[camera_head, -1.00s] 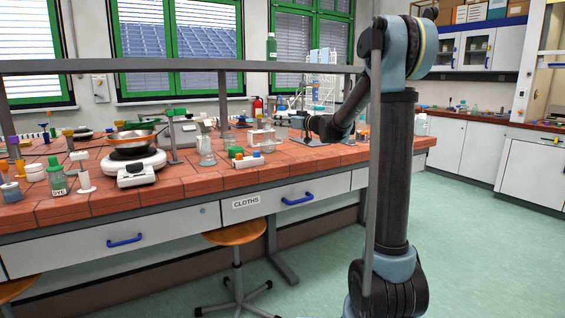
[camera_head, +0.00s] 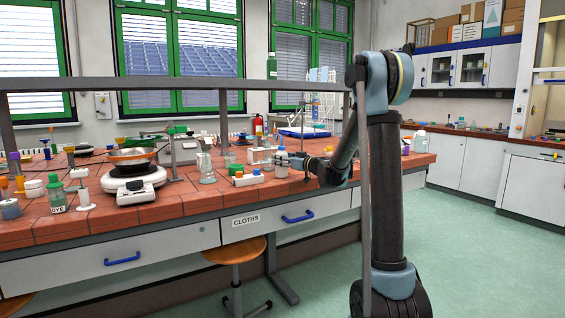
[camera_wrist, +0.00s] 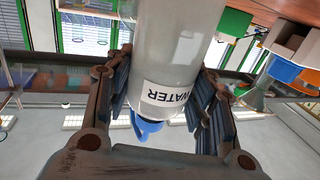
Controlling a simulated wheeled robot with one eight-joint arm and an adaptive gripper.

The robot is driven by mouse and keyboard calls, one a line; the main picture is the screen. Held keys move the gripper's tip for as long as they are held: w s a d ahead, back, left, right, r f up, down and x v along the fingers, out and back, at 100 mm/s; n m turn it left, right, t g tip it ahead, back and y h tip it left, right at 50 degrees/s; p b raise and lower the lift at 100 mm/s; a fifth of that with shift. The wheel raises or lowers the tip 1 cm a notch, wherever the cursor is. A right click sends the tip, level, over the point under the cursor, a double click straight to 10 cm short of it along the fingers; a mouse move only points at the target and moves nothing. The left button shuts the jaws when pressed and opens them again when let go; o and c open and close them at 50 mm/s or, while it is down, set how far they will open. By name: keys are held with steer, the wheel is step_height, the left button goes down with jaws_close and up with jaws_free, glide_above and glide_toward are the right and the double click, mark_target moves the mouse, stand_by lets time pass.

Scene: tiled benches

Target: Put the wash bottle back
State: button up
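The wash bottle (camera_wrist: 178,50) is a translucent white bottle with a WATER label and a blue cap. It fills the middle of the wrist view, where the picture is upside down. The fingers of my gripper (camera_wrist: 165,98) lie against both sides of it, closed around its body. In the head view my gripper (camera_head: 300,162) is low over the bench, at the right of the glassware. A small whitish shape there, likely the bottle, is partly hidden by the fingers. I cannot tell whether its base touches the bench.
A blue-edged tray (camera_head: 303,131) stands behind. A grey rail (camera_head: 180,79) crosses above the bench.

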steer(key=o, duration=0.6)
steer(key=shift+f, duration=0.1)
